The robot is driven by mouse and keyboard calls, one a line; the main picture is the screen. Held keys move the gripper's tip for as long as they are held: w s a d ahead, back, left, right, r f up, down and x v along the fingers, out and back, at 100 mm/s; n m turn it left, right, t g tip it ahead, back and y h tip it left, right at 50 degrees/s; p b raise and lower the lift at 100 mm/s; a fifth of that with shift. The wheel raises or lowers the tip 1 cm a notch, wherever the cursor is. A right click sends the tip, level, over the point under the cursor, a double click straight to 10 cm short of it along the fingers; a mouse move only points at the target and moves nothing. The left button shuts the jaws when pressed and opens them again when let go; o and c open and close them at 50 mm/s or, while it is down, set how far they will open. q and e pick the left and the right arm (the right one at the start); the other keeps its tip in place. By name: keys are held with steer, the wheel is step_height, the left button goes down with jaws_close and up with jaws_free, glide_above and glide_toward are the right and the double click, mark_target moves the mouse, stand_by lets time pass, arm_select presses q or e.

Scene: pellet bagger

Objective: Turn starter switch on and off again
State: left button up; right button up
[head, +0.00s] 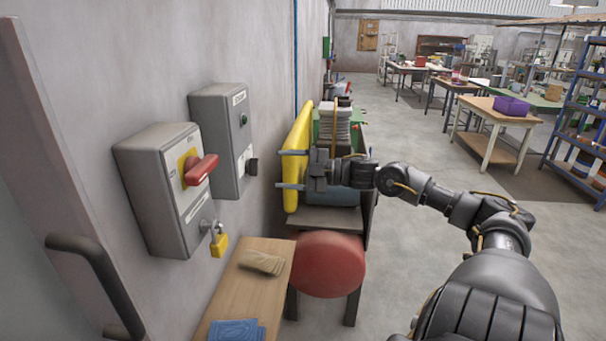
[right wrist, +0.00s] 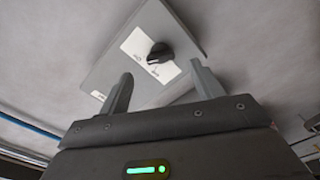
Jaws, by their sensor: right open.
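My left gripper is out of view.
A nearer grey box (head: 160,190) has a red handle (head: 200,170) and a yellow padlock (head: 218,243).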

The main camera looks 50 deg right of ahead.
steer(key=shift+v, duration=2.1)
